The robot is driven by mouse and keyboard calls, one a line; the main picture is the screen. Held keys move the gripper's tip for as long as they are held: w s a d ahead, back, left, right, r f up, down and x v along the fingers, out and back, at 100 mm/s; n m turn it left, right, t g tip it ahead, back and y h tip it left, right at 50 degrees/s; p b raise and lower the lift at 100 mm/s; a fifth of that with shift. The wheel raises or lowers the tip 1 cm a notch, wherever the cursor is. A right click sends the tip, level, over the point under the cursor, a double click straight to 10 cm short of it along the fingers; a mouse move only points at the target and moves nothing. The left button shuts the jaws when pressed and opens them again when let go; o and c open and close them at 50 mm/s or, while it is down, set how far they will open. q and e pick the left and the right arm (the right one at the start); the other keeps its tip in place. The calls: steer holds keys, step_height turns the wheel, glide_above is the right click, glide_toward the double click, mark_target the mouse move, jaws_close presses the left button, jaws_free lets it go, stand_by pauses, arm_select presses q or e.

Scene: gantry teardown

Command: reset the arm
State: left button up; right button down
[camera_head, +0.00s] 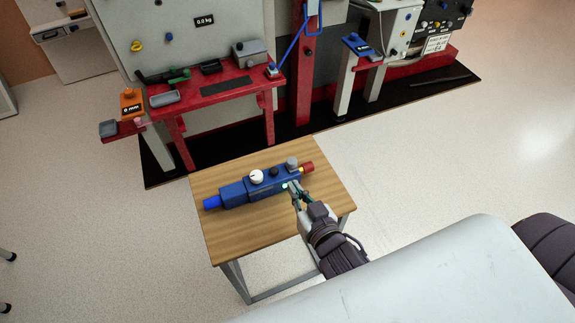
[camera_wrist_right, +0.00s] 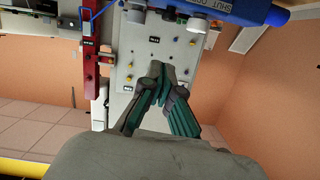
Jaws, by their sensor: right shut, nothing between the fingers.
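My right gripper (camera_head: 294,189) is shut and empty. In the head view its fingertips are at the near side of a blue cylindrical device (camera_head: 235,193), close to its right part. I cannot tell whether they touch it. The device lies on a small wooden table (camera_head: 245,235) and has a white knob (camera_head: 257,176), a dark knob, a grey knob and a red-and-yellow right end (camera_head: 306,168). In the right wrist view the fingers (camera_wrist_right: 163,80) come together, with nothing between them, and the blue device (camera_wrist_right: 235,10) crosses the top edge. My left gripper is not in view.
Behind the table stands a red and grey workbench (camera_head: 215,88) with a display and small parts. A red post (camera_head: 303,70) and further panels (camera_head: 395,35) stand to its right on a black mat (camera_head: 440,82). The pale floor (camera_head: 90,230) left of the table is open.

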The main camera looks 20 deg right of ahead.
steer(key=s+d+f+n+g, duration=0.1)
steer(key=s+d+f+g, duration=0.15)
steer(key=s+g, duration=0.45)
steer(key=s+d+f+n+g, duration=0.1)
steer(key=s+d+f+g, duration=0.15)
steer(key=s+g, duration=0.4)
step_height(320, 180, down, 25)
steer(key=s, duration=0.3)
steer(key=s+d+f+g, duration=0.1)
steer(key=s+d+f, duration=0.1)
steer(key=s+f, duration=1.4)
steer(key=shift+s+f+n+h, duration=0.4)
steer(key=shift+f, duration=0.1)
